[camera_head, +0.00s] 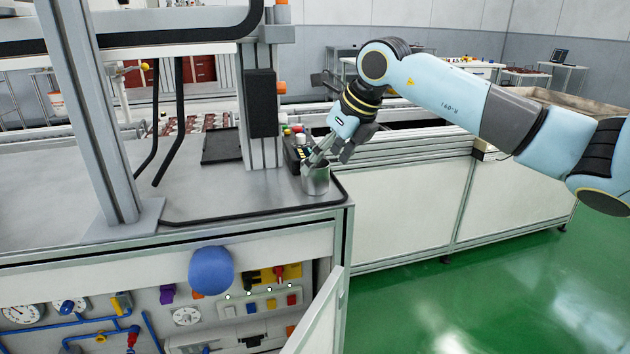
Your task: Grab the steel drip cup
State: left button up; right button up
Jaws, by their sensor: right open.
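The steel drip cup (315,181) stands upright on the grey bench top, close to its right front corner. My right gripper (321,157) reaches down from the upper right, at the cup's rim. Its jaws are open, and the lower finger overlaps the cup's mouth in the picture. I cannot tell whether a finger touches the cup or is inside it. My left gripper is not in view.
A small dark box with coloured buttons (293,150) sits right behind the cup. A metal post (262,110) rises to its left. A black raised edge (250,213) borders the bench corner. An open cabinet door (318,318) hangs below.

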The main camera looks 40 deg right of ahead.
aim_at(315, 174)
jog(key=x, duration=0.5)
jog(key=shift+a, duration=0.15)
jog(key=c, duration=1.3)
